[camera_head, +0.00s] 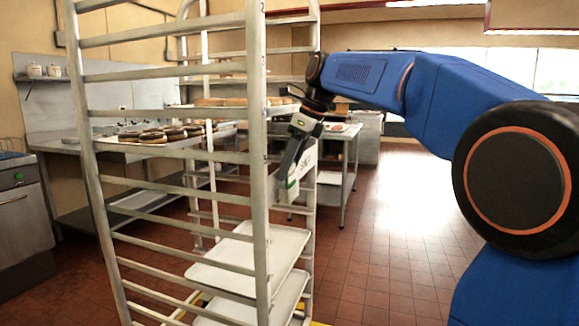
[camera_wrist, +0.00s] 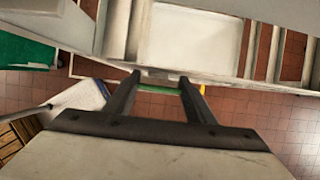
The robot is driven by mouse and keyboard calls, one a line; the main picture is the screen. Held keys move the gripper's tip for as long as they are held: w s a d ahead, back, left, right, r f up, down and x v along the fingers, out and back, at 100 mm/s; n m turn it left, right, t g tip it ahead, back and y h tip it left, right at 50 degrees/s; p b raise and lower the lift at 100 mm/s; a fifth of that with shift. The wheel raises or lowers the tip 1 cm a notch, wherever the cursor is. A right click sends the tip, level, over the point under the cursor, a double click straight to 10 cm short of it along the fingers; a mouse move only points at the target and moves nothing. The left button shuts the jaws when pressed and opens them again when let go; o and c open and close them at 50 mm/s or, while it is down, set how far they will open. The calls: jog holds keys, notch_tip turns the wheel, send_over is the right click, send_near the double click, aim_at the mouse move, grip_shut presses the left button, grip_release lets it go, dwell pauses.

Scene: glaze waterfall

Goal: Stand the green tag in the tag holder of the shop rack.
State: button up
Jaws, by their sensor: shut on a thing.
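The shop rack (camera_head: 257,150), a tall metal frame with rungs, stands left of centre in the head view. My gripper (camera_head: 291,178) points down at its right side, close to a rack post. In the wrist view my gripper (camera_wrist: 160,84) is shut on the green tag (camera_wrist: 158,89), a thin green strip between the fingertips. The tag lies just in front of a pale rack bar.
A metal table (camera_head: 335,150) stands behind. A dark green panel (camera_wrist: 25,50) shows left in the wrist view. The tiled floor at right is clear.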

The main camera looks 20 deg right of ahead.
jog(key=shift+f, duration=0.1)
jog(key=o, duration=1.1)
jog(key=v, duration=1.2)
jog(key=shift+a+r, duration=0.1)
jog(key=shift+r, duration=0.1)
jog(key=s+d+f+n+h, duration=0.1)
jog(key=s+f+n, duration=0.7)
jog(key=f, duration=0.5)
jog(key=s+d+f+n+t+h, duration=0.1)
jog(key=s+f+n, duration=0.7)
jog(key=s+f, duration=0.4)
jog(key=s+d+f+n+t+h, duration=0.1)
jog(key=s+f+n, duration=0.8)
jog(key=f, duration=0.6)
jog(key=shift+s+d+f+h, duration=0.15)
jog(key=shift+s+h, duration=0.25)
jog(key=shift+s, duration=0.4)
